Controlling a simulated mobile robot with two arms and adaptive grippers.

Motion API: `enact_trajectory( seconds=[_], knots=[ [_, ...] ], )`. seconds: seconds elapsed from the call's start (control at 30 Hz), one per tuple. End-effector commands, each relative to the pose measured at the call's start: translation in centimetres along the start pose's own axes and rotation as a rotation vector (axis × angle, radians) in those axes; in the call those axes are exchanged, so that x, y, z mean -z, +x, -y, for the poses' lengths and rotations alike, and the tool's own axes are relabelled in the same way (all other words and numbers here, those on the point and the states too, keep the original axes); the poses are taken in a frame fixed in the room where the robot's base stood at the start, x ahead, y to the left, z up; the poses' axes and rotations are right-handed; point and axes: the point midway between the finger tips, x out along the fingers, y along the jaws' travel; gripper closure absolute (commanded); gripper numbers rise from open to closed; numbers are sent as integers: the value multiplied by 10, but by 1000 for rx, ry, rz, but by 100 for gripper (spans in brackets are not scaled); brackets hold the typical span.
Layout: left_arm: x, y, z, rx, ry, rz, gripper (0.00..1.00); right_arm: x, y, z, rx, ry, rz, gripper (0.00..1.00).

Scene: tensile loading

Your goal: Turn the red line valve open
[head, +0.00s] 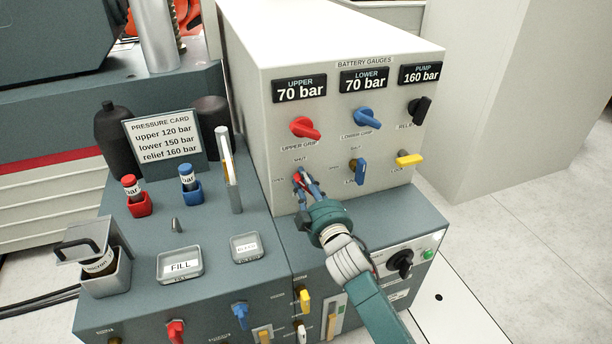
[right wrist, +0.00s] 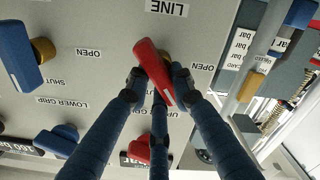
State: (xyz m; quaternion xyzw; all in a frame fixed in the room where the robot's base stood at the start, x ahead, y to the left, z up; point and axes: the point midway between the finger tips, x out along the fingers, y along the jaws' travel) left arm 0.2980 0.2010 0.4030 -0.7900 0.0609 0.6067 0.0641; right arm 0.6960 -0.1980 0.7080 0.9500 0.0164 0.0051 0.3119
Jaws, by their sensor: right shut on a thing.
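The red line valve (head: 298,178) is a small lever on the front of the battery gauges cabinet, below the red upper grip knob. My right gripper (head: 303,184) is at it and partly covers it in the head view. In the right wrist view, which is upside down, the red lever (right wrist: 153,68) lies slightly tilted between the fingers of my right gripper (right wrist: 158,88), shut on it. A brass stem shows beside the lever. The LINE label and an OPEN label (right wrist: 201,67) are visible near it; its SHUT label is hidden there. My left gripper is out of view.
The blue line valve (head: 361,172) is to the right, with a yellow lever (head: 410,159) beyond it. The red upper grip knob (head: 305,128) and blue lower grip knob (head: 367,118) sit above. The bench at left holds trays, a pressure card (head: 163,138) and coloured holders.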

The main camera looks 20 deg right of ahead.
Motion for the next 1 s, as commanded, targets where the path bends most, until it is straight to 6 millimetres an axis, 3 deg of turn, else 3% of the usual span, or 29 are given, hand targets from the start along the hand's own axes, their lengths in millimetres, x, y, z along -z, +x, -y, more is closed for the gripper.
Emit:
enact_trajectory(
  seconds=[0.2,0.4,1.0],
  knots=[
    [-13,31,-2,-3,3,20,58,3,0,2,1,-207,0,100],
    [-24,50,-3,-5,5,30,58,3,0,5,1,-398,-1,100],
    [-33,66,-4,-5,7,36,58,1,0,12,1,-856,-2,100]
  ],
)
